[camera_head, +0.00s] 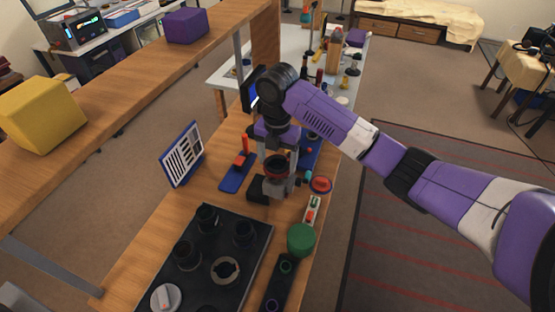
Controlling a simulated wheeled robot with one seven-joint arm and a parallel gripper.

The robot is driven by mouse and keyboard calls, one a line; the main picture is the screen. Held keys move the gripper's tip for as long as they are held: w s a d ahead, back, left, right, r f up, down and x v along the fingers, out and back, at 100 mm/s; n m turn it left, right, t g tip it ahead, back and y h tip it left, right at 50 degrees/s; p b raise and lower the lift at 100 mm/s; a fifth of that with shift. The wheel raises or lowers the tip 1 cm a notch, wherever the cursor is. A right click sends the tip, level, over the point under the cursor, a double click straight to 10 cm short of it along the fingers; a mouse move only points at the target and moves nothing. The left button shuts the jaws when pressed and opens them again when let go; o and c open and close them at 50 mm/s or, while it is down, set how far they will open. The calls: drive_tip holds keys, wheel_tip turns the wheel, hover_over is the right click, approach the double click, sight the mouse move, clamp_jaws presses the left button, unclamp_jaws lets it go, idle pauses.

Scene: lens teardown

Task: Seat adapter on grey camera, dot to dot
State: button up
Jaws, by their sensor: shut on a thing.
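My gripper (276,183) points down over the wooden bench, at the end of my purple arm. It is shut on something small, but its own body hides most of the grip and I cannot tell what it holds. A dark round part with a brownish rim (277,164) shows at the gripper. A dark boxy thing (259,191) is just left of the fingers and may be the camera; I cannot tell whether they touch. A ring-like part (225,270) lies on the black tray (205,283) and may be an adapter. No alignment dots can be made out.
Several dark round parts (186,255) and a pale dial (165,298) are on the tray. A shelf with a yellow block (42,113) runs along the left.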

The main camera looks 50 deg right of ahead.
drive_tip(key=shift+f+b, duration=0.4)
drive_tip(key=shift+f, duration=0.4)
idle(1.4)
